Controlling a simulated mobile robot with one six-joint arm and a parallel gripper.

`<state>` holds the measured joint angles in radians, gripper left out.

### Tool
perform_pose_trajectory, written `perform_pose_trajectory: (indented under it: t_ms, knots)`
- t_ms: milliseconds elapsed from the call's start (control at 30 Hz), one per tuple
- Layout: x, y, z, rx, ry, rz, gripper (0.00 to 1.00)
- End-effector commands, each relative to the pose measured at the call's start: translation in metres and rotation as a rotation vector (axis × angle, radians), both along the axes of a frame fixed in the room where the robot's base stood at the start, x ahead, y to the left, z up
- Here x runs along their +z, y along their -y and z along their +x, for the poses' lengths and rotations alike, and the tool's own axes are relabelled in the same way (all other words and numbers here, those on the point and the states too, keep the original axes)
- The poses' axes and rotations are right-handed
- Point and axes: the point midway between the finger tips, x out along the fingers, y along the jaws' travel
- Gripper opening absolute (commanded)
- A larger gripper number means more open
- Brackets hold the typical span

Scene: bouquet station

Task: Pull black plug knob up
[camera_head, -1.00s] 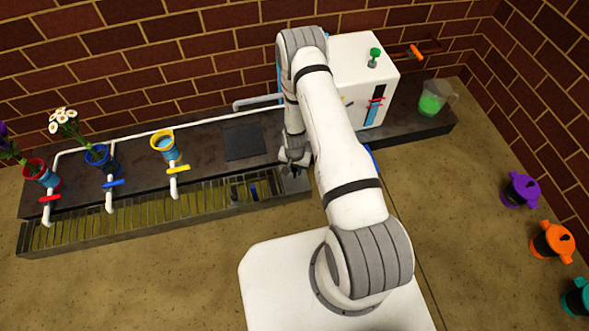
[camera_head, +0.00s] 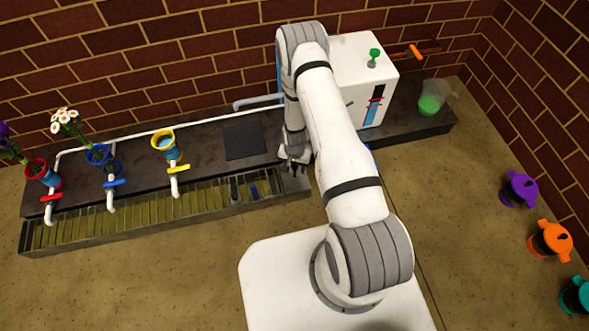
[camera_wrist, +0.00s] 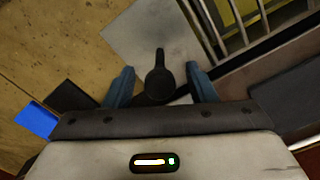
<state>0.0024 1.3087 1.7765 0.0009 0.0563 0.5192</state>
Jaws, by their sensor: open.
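The black plug knob (camera_wrist: 158,85) shows in the wrist view as a dark round knob with a narrow tip, over a light grey plate (camera_wrist: 140,38). My gripper (camera_wrist: 160,69) is open, with one blue-grey finger on each side of the knob. Gaps show between the fingers and the knob, and whether the fingers are level with it cannot be told. In the head view my gripper (camera_head: 295,168) points down at the right end of the metal trough (camera_head: 130,212). The knob is hidden or too small to make out there.
A white machine (camera_head: 362,80) stands behind my arm, with a jug of green liquid (camera_head: 430,103) to its right. Yellow (camera_head: 165,142), blue (camera_head: 97,155) and red (camera_head: 38,172) vases stand left along the counter. Purple (camera_head: 519,189) and orange (camera_head: 550,240) pots are at the far right.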

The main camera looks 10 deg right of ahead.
Motion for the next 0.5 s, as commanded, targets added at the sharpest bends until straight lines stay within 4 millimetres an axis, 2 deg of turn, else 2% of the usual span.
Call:
perform_pose_trajectory:
  t_ms: [167,500]
  knots:
    - [0.008,0.0,0.0,0.0,0.0,0.0,0.51]
    - [0.058,0.0,0.0,0.0,0.0,0.0,0.51]
